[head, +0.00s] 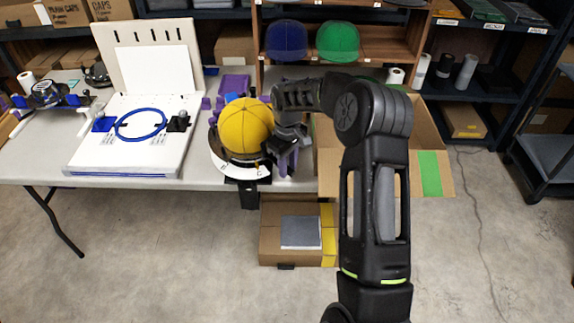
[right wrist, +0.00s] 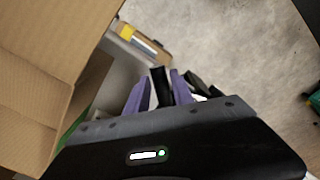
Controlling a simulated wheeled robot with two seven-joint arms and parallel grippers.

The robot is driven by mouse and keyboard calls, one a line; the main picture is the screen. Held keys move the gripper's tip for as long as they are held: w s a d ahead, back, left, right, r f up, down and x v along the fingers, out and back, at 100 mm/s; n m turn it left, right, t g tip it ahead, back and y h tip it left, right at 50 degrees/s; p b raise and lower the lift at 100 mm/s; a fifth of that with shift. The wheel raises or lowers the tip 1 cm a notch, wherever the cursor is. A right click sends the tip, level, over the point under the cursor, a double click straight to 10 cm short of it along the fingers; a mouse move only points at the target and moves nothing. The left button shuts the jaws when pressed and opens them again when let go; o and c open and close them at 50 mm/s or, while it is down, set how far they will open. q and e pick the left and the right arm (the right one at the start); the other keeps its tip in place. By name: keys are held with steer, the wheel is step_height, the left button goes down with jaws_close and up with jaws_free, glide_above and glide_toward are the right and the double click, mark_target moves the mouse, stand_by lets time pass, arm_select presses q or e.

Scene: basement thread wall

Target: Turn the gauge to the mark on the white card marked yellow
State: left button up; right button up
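A yellow cap (head: 245,125) sits on a dark round holder at the table's front edge. A curved white card (head: 236,171) with small dark marks wraps the holder's front below the cap; I cannot make out a yellow mark on it. My right gripper (head: 284,163), with purple fingers, is just right of the cap and holder. In the right wrist view, a short black bar (right wrist: 161,85) stands between its two fingers and nearly fills the gap. I cannot tell whether they press on it. The gauge's pointer is not clear. My left gripper is not in view.
An open cardboard box (head: 428,135) stands close behind and right of my right arm; it also shows in the right wrist view (right wrist: 50,45). A white board with a blue hoop (head: 140,124) lies left on the table. Another box (head: 283,243) sits on the floor below.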

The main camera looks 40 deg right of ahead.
jaws_close()
stand_by(1.0)
